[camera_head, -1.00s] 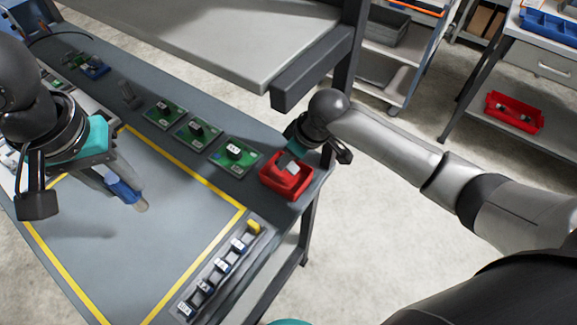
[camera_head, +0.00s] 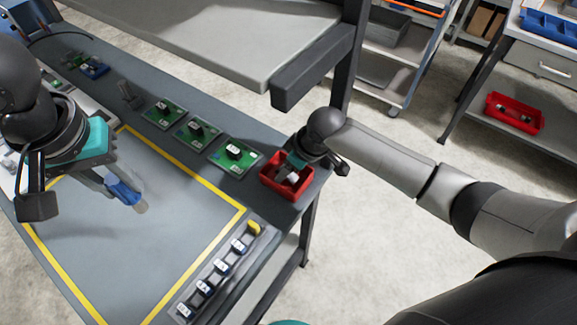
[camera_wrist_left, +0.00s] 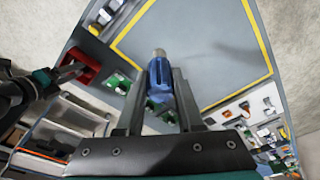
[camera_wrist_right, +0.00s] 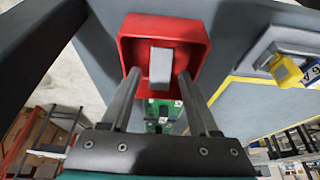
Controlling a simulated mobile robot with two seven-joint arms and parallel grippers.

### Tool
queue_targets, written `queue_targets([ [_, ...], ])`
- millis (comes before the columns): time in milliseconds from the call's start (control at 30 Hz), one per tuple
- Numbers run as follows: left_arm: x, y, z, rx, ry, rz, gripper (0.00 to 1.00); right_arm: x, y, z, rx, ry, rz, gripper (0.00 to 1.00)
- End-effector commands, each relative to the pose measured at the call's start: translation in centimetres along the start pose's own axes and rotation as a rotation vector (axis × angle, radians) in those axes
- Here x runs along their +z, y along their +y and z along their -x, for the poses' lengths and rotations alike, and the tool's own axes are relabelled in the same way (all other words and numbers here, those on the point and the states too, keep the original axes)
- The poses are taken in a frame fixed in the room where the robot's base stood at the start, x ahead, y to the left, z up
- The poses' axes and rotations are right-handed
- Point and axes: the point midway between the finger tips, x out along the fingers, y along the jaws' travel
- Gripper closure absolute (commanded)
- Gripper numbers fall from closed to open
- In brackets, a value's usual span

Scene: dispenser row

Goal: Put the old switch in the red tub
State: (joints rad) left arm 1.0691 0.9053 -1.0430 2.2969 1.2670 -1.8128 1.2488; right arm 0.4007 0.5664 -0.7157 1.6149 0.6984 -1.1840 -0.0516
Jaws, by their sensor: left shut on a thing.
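The old switch (camera_wrist_right: 160,66), a small grey-white block, is inside the red tub (camera_wrist_right: 192,33) in the right wrist view. In the head view the switch (camera_head: 293,178) shows pale inside the tub (camera_head: 283,191), at the bench's right corner. My right gripper (camera_wrist_right: 160,74) is over the tub, its fingers apart on either side of the switch with gaps to it. Its fingertips are partly hidden in the head view. My left gripper (camera_head: 115,186) is shut on a blue tool (camera_wrist_left: 160,80) with a pale tip, above the yellow-outlined mat area.
Several green boards (camera_head: 234,153) with black switches lie in a row left of the tub. A rack of switches (camera_head: 221,266) with a yellow end piece lies along the front edge. A shelf (camera_head: 240,45) overhangs the back. The outlined area is mostly clear.

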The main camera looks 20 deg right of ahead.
Motion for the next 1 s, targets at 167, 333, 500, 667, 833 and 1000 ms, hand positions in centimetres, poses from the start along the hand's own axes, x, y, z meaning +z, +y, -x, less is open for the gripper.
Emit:
queue_targets([
  [167, 0.0, 0.0, 0.0, 0.000, 0.000, 0.000, 1.00, 0.0, 0.0, 0.0, 0.000, 0.000, 0.000, 0.39],
  [333, 0.0, 0.0, 0.2, 0.000, 0.000, 0.000, 1.00, -0.1, 0.0, 0.8, 0.000, 0.000, 0.001, 0.39],
  [500, -0.1, 0.0, 0.7, 0.000, 0.001, 0.000, 1.00, -0.2, 0.1, 3.2, 0.002, 0.001, 0.001, 0.39],
  [667, -0.2, 0.0, 1.3, 0.000, 0.001, 0.000, 1.00, -0.2, 0.1, 6.4, 0.003, 0.002, 0.002, 0.39],
  [833, -0.3, 0.0, 1.7, 0.000, 0.001, 0.000, 1.00, -0.2, 0.1, 9.5, 0.002, 0.001, 0.002, 0.39],
  [1000, -0.3, 0.0, 1.9, 0.000, 0.000, 0.000, 1.00, -0.2, 0.1, 11.6, 0.001, 0.000, 0.000, 0.39],
])
